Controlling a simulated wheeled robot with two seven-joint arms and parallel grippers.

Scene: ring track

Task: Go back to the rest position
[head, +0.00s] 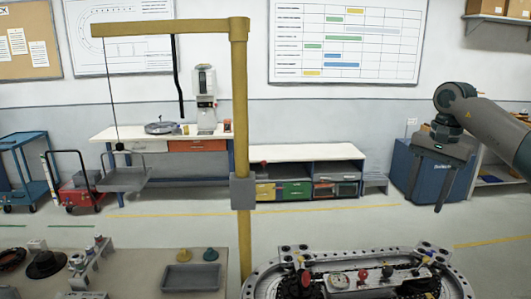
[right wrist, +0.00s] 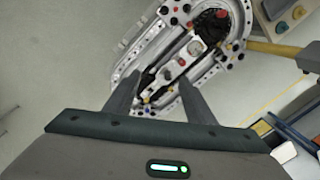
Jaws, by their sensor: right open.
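My right gripper (head: 425,203) hangs from the arm that comes in from the right. It is raised well above the ring track (head: 257,283), up and to its right in the head view, with its fingers pointing down. In the right wrist view my right gripper (right wrist: 156,88) has its two fingers spread, with nothing held between them. The ring track (right wrist: 238,62) shows beyond the fingertips, apart from them. My left gripper is in neither view.
A yellow post (head: 241,150) with a side arm stands left of the ring track. A grey tray (head: 192,277) and small parts lie on the table at the lower left. Workbenches (head: 305,153) and a blue cabinet (head: 403,165) stand by the far wall. Floor is clear between.

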